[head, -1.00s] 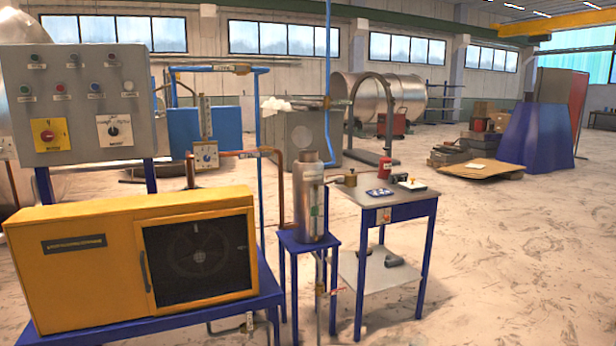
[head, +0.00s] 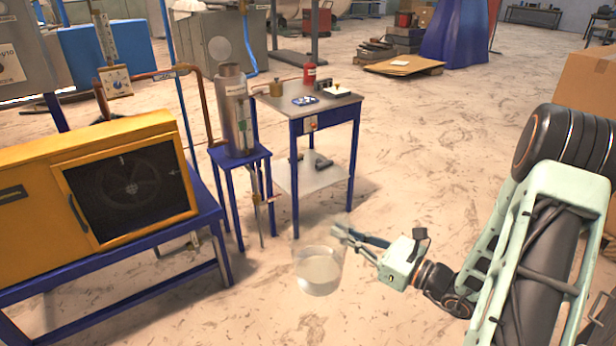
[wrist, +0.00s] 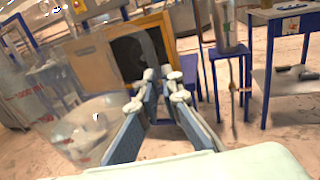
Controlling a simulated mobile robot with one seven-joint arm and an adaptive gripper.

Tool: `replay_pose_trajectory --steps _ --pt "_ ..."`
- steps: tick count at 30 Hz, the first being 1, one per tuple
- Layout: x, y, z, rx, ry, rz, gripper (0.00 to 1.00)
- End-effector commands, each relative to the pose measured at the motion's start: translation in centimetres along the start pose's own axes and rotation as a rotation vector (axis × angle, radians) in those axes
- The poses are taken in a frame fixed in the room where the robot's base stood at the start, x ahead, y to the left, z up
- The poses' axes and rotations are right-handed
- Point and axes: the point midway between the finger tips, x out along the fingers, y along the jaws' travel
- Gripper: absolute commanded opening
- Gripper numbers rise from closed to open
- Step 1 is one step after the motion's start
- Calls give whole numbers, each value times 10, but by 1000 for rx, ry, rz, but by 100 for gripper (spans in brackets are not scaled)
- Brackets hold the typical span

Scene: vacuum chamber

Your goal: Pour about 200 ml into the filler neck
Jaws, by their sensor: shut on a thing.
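A clear jug (head: 318,272) with pale liquid in its lower part is held above the floor, roughly upright. It also shows in the wrist view (wrist: 92,128), with red marks on its wall. My gripper (head: 340,233) is shut on the jug at its right side; the exact grip, perhaps on a handle, is hard to make out. In the wrist view my fingers (wrist: 163,85) are close together. A steel cylinder (head: 236,120) stands on a blue stand at the left, apart from the jug. Its narrower top, the likely filler neck (head: 230,71), points up.
A blue-legged table (head: 340,108) right of the cylinder carries a red can, a brass piece and small items. A yellow fan unit (head: 100,185) on a blue frame stands at left. A copper pipe (head: 207,110) runs beside the cylinder. Open floor lies around the jug.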

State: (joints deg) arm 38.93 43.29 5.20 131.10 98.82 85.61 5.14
Motion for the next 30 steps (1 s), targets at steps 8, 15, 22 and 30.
replay_pose_trajectory --steps 8,15,22,30 --pt "1 0 32 2 -3 -67 0" --pt "0 -1 53 2 -3 -126 0" --pt "-1 -1 71 2 -2 -182 0" --pt "-4 0 91 3 -3 -244 0"
